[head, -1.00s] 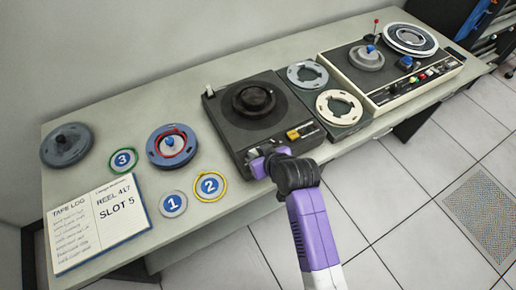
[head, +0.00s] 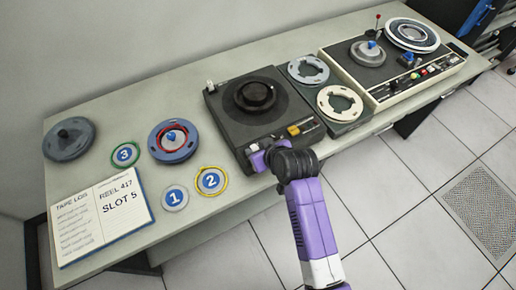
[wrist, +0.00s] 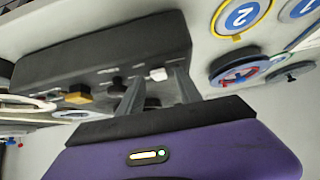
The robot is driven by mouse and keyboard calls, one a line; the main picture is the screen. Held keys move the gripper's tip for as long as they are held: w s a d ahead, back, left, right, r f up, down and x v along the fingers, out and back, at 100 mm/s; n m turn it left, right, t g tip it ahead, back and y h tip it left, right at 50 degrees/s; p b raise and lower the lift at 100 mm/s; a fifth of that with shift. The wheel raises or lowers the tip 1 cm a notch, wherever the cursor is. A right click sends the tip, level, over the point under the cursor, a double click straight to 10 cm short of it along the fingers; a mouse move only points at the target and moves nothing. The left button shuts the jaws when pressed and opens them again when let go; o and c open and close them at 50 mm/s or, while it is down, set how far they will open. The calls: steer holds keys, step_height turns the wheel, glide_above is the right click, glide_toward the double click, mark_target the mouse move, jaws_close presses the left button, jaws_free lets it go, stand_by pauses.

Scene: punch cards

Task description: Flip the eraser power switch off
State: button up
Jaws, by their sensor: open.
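The eraser, a dark grey box with a black round platter (head: 256,96), sits mid-table in the head view. Its dark body also fills the upper left of the wrist view (wrist: 95,50). A yellow button (head: 294,130) is on its front right; it shows in the wrist view too (wrist: 78,95). A small white switch-like block (wrist: 158,74) and dark knobs are on its front edge in the wrist view. My gripper (head: 259,158) is at the eraser's front left edge. In the wrist view its open fingers (wrist: 158,88) stand either side of the white block. I cannot tell whether they touch it, nor the switch's position.
A grey unit with two reels (head: 340,103) stands right of the eraser, and a tape deck (head: 400,85) beyond it. Numbered discs (head: 174,197), a blue reel (head: 173,152) and an open tape log (head: 98,218) lie to the left. Floor is clear in front.

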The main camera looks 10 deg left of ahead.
steer(key=v, duration=0.7)
steer(key=shift+s+r+b, duration=0.15)
steer(key=shift+r+b, duration=0.05)
steer(key=shift+b, duration=0.25)
steer(key=w+d+r+m+t, duration=0.1)
steer(key=w+r+t, duration=0.25)
steer(key=r, duration=0.35)
steer(key=s+d+m+t+b, duration=0.15)
steer(key=s+d+t, duration=0.25)
steer(key=s+d, duration=0.4)
steer(key=s+d+m+h+b, duration=0.1)
steer(key=s+d, duration=0.3)
steer(key=s, duration=0.6)
steer(key=s+d+f+m+h+b, duration=0.1)
steer(key=s+d, duration=0.3)
steer(key=s, duration=0.6)
steer(key=s+d+f+m+h+b, duration=0.1)
steer(key=s+d, duration=0.3)
steer(key=s, duration=0.6)
steer(key=shift+d+m+h+b, duration=0.2)
steer(key=shift+m+h+b, duration=0.45)
steer(key=shift+h+b, duration=0.25)
